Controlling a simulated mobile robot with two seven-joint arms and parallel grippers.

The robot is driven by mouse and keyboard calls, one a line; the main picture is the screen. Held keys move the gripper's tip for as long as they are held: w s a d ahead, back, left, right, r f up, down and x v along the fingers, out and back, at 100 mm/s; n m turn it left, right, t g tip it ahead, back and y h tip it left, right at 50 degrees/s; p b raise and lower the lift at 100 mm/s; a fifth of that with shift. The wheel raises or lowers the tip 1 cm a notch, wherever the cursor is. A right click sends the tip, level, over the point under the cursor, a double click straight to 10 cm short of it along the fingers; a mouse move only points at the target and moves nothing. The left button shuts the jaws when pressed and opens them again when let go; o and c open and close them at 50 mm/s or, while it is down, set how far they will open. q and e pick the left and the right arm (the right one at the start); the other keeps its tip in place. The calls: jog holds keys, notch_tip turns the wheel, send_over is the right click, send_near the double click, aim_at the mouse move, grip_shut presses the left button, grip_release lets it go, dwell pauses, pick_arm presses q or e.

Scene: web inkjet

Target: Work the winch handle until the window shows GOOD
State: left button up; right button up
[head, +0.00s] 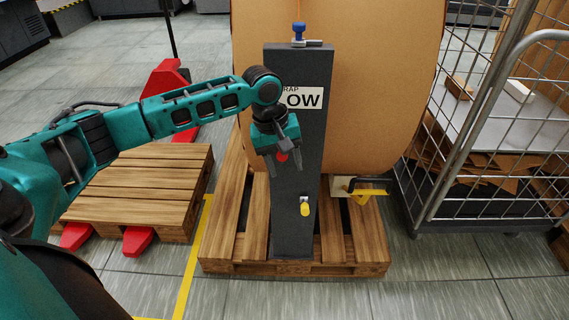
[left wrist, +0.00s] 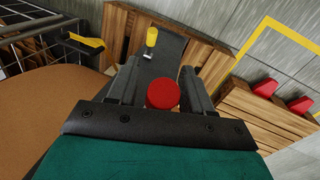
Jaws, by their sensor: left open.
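A dark grey post (head: 292,225) stands on a wooden pallet. Its white window (head: 306,99) shows the letters OW under RAP, with its left part hidden by my left arm. A yellow knob (head: 305,209) sits low on the post's front and also shows in the left wrist view (left wrist: 152,36). A red round knob (head: 282,156) is higher up. My left gripper (head: 284,165) points down in front of the post, open, with the red knob between its fingers in the left wrist view (left wrist: 163,94). I cannot tell if they touch. My right gripper is out of view.
A large brown roll (head: 378,75) stands behind the post. A yellow piece with a black bar (head: 368,192) juts out to the right. A wire cage cart (head: 475,110) stands at right, a low pallet (head: 150,170) on a red jack at left.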

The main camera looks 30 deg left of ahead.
pick_arm(q)
jog(key=shift+c, duration=0.5)
grip_shut()
